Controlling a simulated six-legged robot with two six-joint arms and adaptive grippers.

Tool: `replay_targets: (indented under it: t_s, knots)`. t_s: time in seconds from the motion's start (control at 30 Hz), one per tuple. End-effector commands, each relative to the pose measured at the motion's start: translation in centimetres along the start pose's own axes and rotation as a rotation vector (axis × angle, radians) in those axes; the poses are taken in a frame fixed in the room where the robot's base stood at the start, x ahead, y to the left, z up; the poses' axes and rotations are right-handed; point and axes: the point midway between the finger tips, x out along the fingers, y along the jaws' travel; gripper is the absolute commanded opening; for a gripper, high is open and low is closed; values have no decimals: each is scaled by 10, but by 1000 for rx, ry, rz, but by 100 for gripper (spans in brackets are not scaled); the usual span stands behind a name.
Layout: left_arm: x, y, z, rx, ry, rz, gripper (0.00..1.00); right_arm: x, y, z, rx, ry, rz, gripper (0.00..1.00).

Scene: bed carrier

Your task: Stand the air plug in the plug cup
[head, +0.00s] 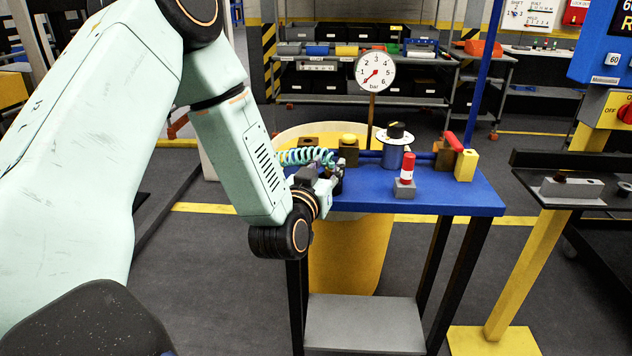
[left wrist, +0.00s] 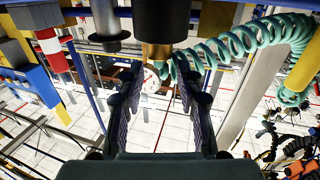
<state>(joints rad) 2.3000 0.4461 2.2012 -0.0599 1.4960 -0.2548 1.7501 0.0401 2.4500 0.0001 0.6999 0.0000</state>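My left gripper (head: 333,172) is over the left part of the blue table in the head view. In the left wrist view, which is upside down, its two dark fingers (left wrist: 157,85) are spread with a clear gap. A brass air plug (left wrist: 157,52) with the teal coiled hose at it lies in line with the gap, just beyond the fingertips, and looks untouched. It meets a dark cylinder, seemingly the plug cup (left wrist: 160,18), and appears upright in its mouth. How deep it sits is hidden. The cup shows partly beside the gripper (head: 338,186). My right gripper is out of view.
The teal hose (head: 303,156) arches beside my gripper. A yellow bin (head: 350,262) stands behind.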

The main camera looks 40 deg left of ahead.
Motion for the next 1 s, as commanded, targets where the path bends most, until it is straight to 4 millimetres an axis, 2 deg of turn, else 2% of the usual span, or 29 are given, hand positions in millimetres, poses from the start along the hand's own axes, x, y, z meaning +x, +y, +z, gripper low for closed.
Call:
replay_targets:
  t_s: [0.2, 0.43, 0.6, 1.0]
  knots:
    - [-45, 0, 1, -1, -4, -1, 36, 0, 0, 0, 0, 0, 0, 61]
    - [-78, 0, 1, 0, -3, -1, 36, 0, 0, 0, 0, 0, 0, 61]
    - [-87, 0, 0, 0, -1, 0, 36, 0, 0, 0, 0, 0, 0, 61]
    - [-88, 0, 0, 0, 0, 0, 36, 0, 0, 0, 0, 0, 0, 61]
